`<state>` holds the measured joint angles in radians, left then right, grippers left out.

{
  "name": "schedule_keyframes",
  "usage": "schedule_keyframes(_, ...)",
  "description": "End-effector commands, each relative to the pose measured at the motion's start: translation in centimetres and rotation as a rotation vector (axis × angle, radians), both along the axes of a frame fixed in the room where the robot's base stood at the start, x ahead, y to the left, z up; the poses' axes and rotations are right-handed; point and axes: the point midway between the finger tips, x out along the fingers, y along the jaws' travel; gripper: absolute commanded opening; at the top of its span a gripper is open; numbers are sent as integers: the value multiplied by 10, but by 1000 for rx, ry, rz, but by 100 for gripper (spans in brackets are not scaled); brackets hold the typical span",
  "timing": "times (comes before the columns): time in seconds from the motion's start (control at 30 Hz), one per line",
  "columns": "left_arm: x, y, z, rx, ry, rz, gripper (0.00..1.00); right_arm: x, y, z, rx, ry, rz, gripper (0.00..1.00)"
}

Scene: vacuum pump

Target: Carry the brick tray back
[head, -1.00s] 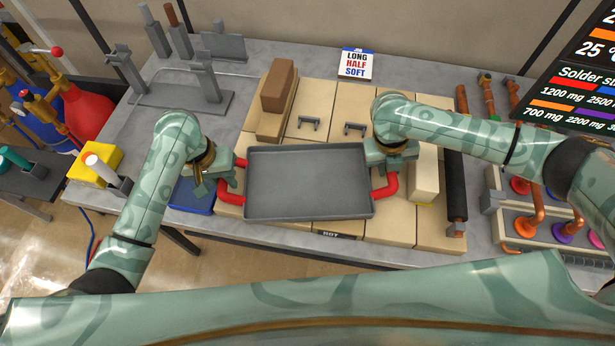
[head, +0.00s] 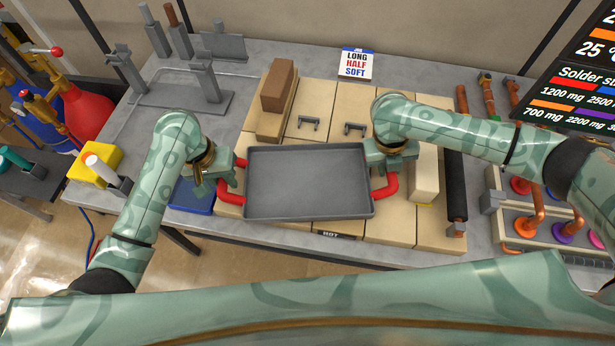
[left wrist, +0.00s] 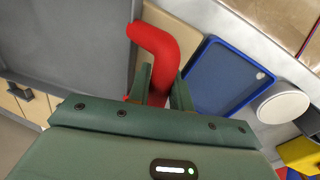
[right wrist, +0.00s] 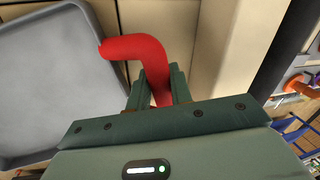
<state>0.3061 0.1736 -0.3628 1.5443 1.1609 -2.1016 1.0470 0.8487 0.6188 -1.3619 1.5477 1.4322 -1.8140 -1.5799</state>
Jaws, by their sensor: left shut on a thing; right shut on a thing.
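The brick tray (head: 309,181) is a flat grey pan with a low rim and a red handle at each side. It looks empty and level, over the tan bricks in the middle of the bench. My left gripper (head: 226,180) is shut on the left red handle (left wrist: 157,50), whose bend shows in the left wrist view. My right gripper (head: 384,176) is shut on the right red handle (right wrist: 140,50), between the fingers in the right wrist view. I cannot tell how far the tray is above the bricks.
Tan bricks (head: 400,230) lie under and around the tray. A brown block (head: 279,85) stands on a brick behind it. A blue tray (head: 190,196) lies at the left, near a yellow block (head: 95,162). A black roller (head: 455,185) and copper pipe fittings (head: 530,225) are at the right.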

Motion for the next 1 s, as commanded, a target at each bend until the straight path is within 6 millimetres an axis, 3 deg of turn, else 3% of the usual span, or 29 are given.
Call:
schedule_keyframes(0.73,1,0,3,0,-4,1,0,1,-1,3,-1,-3,0,0)
schedule_keyframes(1.0,1,0,26,0,-7,1,0,1,-1,26,-1,-6,-1,0)
